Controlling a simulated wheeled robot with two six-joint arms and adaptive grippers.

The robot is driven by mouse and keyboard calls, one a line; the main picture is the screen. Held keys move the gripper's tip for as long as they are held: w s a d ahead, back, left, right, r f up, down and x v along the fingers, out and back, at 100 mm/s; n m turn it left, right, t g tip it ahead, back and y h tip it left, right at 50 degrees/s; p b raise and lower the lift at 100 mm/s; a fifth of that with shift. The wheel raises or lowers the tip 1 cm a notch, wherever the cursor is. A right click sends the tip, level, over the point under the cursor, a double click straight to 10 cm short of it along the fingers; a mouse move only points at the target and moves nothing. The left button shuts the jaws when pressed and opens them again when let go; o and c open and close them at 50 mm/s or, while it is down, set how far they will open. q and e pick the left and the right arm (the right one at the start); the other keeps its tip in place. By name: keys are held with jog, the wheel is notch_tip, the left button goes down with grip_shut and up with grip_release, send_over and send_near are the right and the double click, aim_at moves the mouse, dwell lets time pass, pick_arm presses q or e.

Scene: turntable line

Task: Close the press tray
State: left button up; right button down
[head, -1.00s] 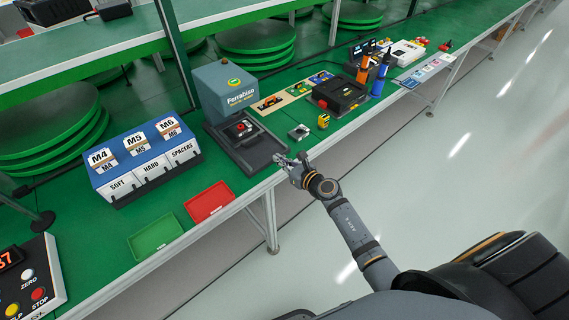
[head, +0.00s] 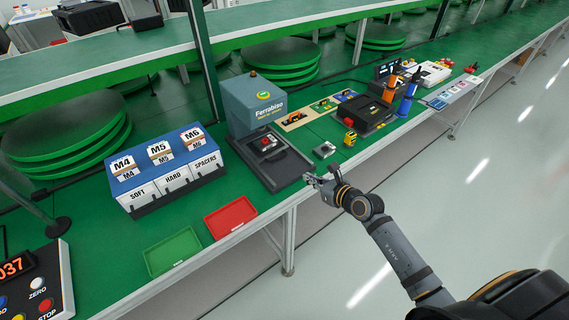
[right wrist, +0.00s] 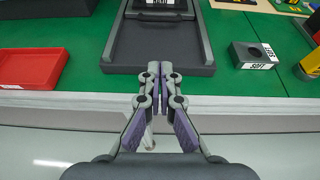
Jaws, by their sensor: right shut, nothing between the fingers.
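The press (head: 256,106) is a grey-blue block marked "Ferrobiso" on the green bench. Its dark tray (head: 283,173) sticks out from the front toward the bench edge, with a black fixture holding a red-marked part (head: 267,144) at its inner end. The tray also fills the top middle of the right wrist view (right wrist: 160,48). My right gripper (head: 312,179) is shut and empty at the bench's front edge. In the right wrist view its fingertips (right wrist: 160,68) are together at the tray's front rim; I cannot tell whether they touch it. My left gripper is not in view.
A red tray (head: 231,217) and green tray (head: 172,253) lie left of the press, below the labelled bins (head: 167,181). Right of the press tray are a small grey block (head: 324,150) and a yellow item (head: 350,138). Open floor lies in front.

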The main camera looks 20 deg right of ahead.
send_near(286, 168)
jog(key=shift+w+a+f+b, duration=0.1)
jog(key=shift+w+a+b, duration=0.1)
jog(key=shift+w, duration=0.3)
jog(key=shift+w+a+b, duration=0.1)
jog(key=shift+w+a, duration=0.1)
jog(key=shift+w, duration=0.3)
jog(key=x, duration=0.3)
jog(key=shift+w+f, duration=0.1)
jog(key=shift+w, duration=0.05)
jog(key=w, duration=0.1)
jog(key=w+a, duration=0.1)
jog(key=w, duration=0.1)
jog(key=shift+w+a+r, duration=0.25)
jog(key=shift+w+a, duration=0.05)
jog(key=shift+w, duration=0.1)
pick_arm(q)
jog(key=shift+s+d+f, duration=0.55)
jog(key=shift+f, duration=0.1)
pick_arm(e)
jog(key=shift+w, duration=0.1)
